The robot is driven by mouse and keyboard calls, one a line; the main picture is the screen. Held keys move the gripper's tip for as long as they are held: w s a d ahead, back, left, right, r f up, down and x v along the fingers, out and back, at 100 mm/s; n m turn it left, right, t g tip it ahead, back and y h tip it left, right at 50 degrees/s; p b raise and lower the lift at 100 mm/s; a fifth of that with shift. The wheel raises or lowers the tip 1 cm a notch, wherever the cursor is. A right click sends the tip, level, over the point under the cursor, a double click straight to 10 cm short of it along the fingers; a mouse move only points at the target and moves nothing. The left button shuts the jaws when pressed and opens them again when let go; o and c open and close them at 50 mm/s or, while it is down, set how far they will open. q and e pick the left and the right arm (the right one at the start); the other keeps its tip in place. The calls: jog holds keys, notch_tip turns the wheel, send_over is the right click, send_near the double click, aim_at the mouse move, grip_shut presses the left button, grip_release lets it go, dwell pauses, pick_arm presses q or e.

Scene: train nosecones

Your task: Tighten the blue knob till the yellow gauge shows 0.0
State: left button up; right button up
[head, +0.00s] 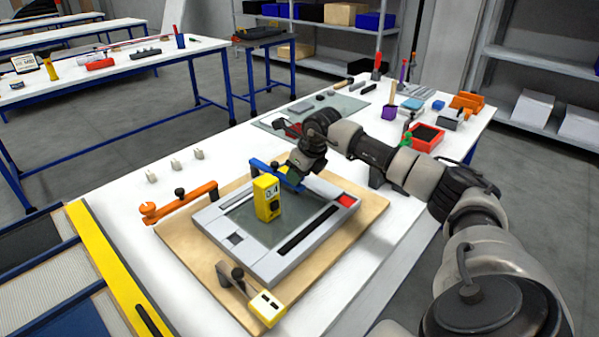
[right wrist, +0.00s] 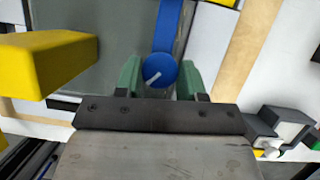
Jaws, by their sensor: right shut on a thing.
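The yellow gauge (head: 266,198) stands upright on the grey frame (head: 213,212), and its display appears to read 0.4. In the right wrist view the gauge (right wrist: 42,66) is at the left, beside my gripper, with its display hidden. The blue knob (right wrist: 160,76) with a white pointer mark sits at the end of a blue clamp arm (head: 262,166). My right gripper (right wrist: 158,78) has its green fingers on both sides of the knob and is shut on it. In the head view my right gripper (head: 293,176) is beside the gauge, and the knob is hidden. My left gripper is out of view.
The frame lies on a wooden board (head: 352,228) on the white table. A red tray (head: 424,137) and several tools stand toward the back right.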

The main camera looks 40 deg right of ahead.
jog(key=m, duration=0.2)
jog(key=m+h, duration=0.1)
jog(key=m, duration=0.1)
jog(key=shift+a+h, duration=0.15)
jog(key=shift+h, duration=0.15)
jog(key=m+h, duration=0.1)
jog(key=m, duration=0.2)
jog(key=m+g+h+b, duration=0.1)
jog(key=m, duration=0.2)
jog(key=shift+w+a, duration=0.1)
jog(key=m+g+h, duration=0.1)
jog(key=m, duration=0.2)
jog(key=shift+a+r+m, duration=0.1)
jog(key=shift+m, duration=0.2)
jog(key=shift+w+m+g+h+b, duration=0.15)
jog(key=shift+m+g, duration=0.25)
jog(key=shift+m, duration=0.7)
jog(key=shift+m+g+h+b, duration=0.15)
jog(key=shift+m+g, duration=0.25)
jog(key=shift+m, duration=0.7)
jog(key=o, duration=0.9)
